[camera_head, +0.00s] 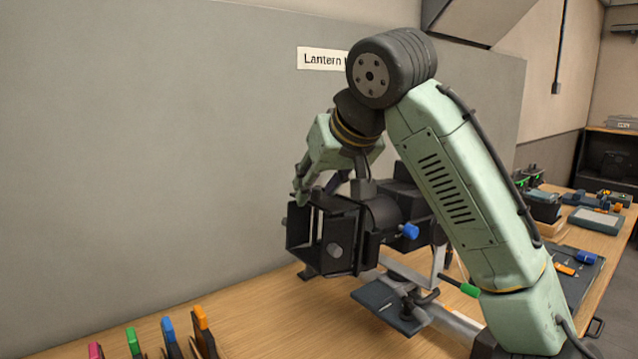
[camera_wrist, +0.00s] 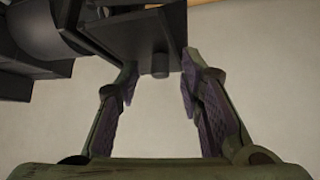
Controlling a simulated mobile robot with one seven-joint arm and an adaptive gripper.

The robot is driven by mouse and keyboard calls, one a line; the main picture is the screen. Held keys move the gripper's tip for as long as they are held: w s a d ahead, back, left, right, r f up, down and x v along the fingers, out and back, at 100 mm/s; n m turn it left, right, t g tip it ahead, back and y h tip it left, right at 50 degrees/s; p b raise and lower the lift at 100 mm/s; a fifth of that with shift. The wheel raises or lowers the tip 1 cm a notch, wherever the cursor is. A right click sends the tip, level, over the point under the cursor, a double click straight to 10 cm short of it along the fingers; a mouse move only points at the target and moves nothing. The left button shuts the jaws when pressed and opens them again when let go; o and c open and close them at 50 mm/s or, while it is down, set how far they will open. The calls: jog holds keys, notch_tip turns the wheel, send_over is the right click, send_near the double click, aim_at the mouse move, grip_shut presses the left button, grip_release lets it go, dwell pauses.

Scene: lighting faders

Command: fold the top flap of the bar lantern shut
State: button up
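The black bar lantern (camera_head: 383,216) stands on its mount over the bench, its boxy front with several dark flaps facing left. The right-hand side flap carries a grey knob (camera_head: 334,251). The top flap is hard to make out in the head view behind my gripper (camera_head: 300,192), which is at the upper front edge of the flaps. In the wrist view a dark flap plate (camera_wrist: 145,35) with a stubby knob (camera_wrist: 160,66) lies ahead; I cannot tell for sure that it is the top flap. My gripper (camera_wrist: 158,72) is open, its fingers either side of the knob, with visible gaps.
A blue knob (camera_head: 409,231) and a green-tipped handle (camera_head: 470,290) stick out by the lantern. A dark plate (camera_head: 388,304) lies below it. Coloured upright pieces (camera_head: 169,335) stand at the front left. The grey wall panel (camera_head: 150,150) is behind; bare bench lies left of the lantern.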

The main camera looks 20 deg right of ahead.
aim_at(336, 198)
grip_shut()
jog(key=shift+d, duration=0.1)
dwell(0.4)
jog(key=y, duration=0.1)
jog(key=d+r+m+g+y, duration=0.1)
jog(key=shift+w+m+y, duration=0.3)
jog(key=y, duration=0.1)
jog(key=d+m+y, duration=0.1)
jog(key=d+m+g+y, duration=0.1)
jog(key=shift+w+r+y, duration=0.3)
jog(key=shift+w, duration=0.05)
jog(key=d+m+y, duration=0.1)
jog(key=d+y, duration=0.1)
jog(key=y, duration=0.1)
jog(key=shift+w+f+m+g, duration=0.1)
jog(key=shift+w+m+g, duration=0.3)
jog(key=d+m+y, duration=0.1)
jog(key=y, duration=0.1)
jog(key=d+f+m+y, duration=0.1)
jog(key=m+y, duration=0.1)
jog(key=shift+w+f, duration=0.2)
jog(key=shift+w, duration=0.2)
jog(key=shift+y, duration=0.3)
